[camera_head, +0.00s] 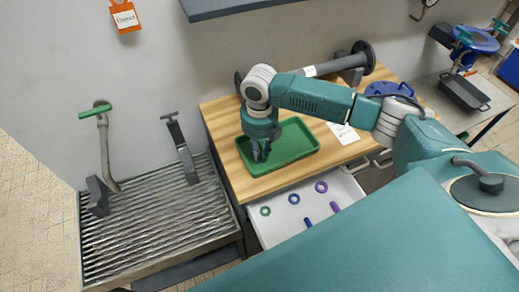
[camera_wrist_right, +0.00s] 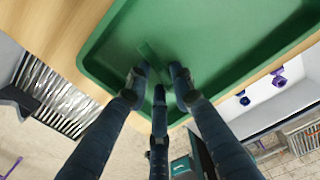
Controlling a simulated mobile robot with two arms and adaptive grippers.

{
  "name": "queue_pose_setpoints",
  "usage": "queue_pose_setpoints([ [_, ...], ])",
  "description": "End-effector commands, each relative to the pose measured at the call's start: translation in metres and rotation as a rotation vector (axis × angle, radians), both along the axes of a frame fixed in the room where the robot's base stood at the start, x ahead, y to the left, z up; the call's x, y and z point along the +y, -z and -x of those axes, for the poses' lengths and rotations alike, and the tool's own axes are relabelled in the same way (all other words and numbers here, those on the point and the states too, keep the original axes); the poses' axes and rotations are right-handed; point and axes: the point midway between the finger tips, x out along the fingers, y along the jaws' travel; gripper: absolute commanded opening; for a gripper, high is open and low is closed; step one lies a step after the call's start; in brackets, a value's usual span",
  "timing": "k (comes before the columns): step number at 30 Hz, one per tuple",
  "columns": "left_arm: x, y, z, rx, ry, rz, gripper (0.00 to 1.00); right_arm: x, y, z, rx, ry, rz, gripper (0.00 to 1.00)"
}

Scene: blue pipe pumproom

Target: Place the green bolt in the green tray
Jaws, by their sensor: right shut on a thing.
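The green tray (camera_head: 300,139) lies on the wooden tabletop and fills the upper part of the right wrist view (camera_wrist_right: 220,25). My right gripper (camera_head: 261,157) points down over the tray's left part. In the right wrist view its fingers (camera_wrist_right: 158,80) are closed around the green bolt (camera_wrist_right: 150,55), a short green bar seen against the tray floor. The fingers hide part of the bolt, and I cannot tell whether it touches the tray. The bolt cannot be made out in the head view. My left gripper is not in view.
An open white drawer (camera_head: 284,232) below the tabletop holds a green ring (camera_head: 265,211), a blue ring (camera_head: 294,198), a purple ring (camera_head: 321,187), a blue bolt (camera_head: 308,222) and a purple bolt (camera_head: 335,207). A pipe (camera_head: 325,69) lies behind the tray. A metal grating (camera_head: 150,225) is at left.

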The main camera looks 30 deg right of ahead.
Motion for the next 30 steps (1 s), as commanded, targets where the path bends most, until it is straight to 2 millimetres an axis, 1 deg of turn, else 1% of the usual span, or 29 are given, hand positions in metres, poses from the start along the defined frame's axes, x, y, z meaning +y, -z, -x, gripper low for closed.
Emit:
queue_pose_setpoints([
  [7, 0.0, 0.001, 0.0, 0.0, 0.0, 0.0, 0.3, 0.0, 0.002, 0.0, 0.0, 0.0, -0.001, 0.0],
  [8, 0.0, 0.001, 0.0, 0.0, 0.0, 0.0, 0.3, 0.0, 0.003, 0.0, 0.0, 0.0, -0.001, 0.24],
  [9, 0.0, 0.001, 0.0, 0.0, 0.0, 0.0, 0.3, 0.0, 0.002, 0.0, -0.001, 0.0, -0.001, 0.33],
  [10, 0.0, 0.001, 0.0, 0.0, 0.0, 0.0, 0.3, 0.0, 0.002, 0.0, -0.001, 0.0, -0.001, 0.38],
  [11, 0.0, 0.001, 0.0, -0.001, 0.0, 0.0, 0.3, 0.0, 0.002, 0.0, -0.001, 0.0, -0.001, 0.41],
  [19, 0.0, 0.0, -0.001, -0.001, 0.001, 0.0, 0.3, 0.0, 0.001, -0.001, -0.001, 0.0, -0.001, 0.41],
  [22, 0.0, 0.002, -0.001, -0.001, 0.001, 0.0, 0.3, 0.0, -0.004, -0.001, -0.003, 0.001, 0.0, 0.41],
  [26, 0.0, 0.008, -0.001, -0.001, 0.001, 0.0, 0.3, 0.0, -0.021, -0.002, -0.007, 0.001, -0.001, 0.41],
  [30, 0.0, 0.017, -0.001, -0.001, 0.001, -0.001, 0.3, 0.0, -0.052, -0.002, -0.008, -0.001, -0.001, 0.41],
])
